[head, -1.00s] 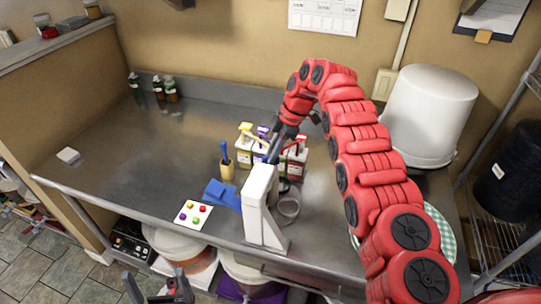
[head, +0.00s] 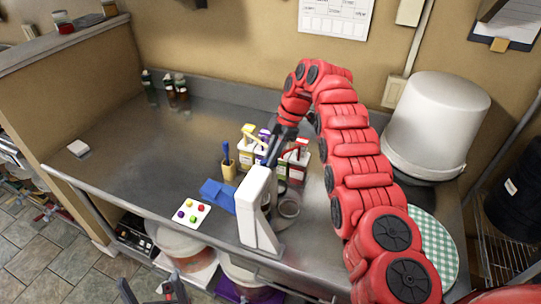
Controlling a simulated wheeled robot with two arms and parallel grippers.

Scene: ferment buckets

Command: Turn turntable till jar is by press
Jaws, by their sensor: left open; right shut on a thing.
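The white press (head: 258,208) stands near the counter's front edge. A small grey round jar-like vessel (head: 289,207) sits just to its right. No turntable disc is clearly visible; the press, bottles and my arm crowd that spot. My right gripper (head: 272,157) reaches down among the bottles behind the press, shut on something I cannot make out. My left gripper (head: 152,291) is open and empty at the bottom edge, low in front of the counter.
A large white bucket (head: 436,125) and a green checkered round cloth (head: 435,248) are at the right. The counter's left side (head: 150,135) is mostly clear.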

